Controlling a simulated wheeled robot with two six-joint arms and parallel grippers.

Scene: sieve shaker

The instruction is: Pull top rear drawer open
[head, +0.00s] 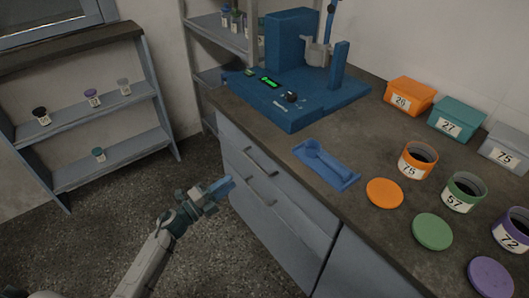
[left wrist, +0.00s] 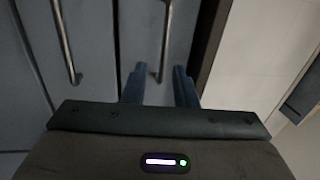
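The top drawer (head: 237,143) is in the blue-grey cabinet under the dark counter and looks closed. Its bar handle (head: 260,161) runs along the front. In the left wrist view, the top drawer's handle (left wrist: 166,35) lies nearest the dark counter edge. My left gripper (head: 227,186) is in front of the cabinet, its blue fingers pointing at the drawer fronts. In the left wrist view my left gripper (left wrist: 159,75) is open, with the handle's end in the gap between the fingers. I cannot tell whether they touch it. My right gripper is not in view.
A lower handle (head: 262,192) sits below the top one; it also shows in the left wrist view (left wrist: 64,42). The floor (head: 110,215) before the cabinet is clear.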

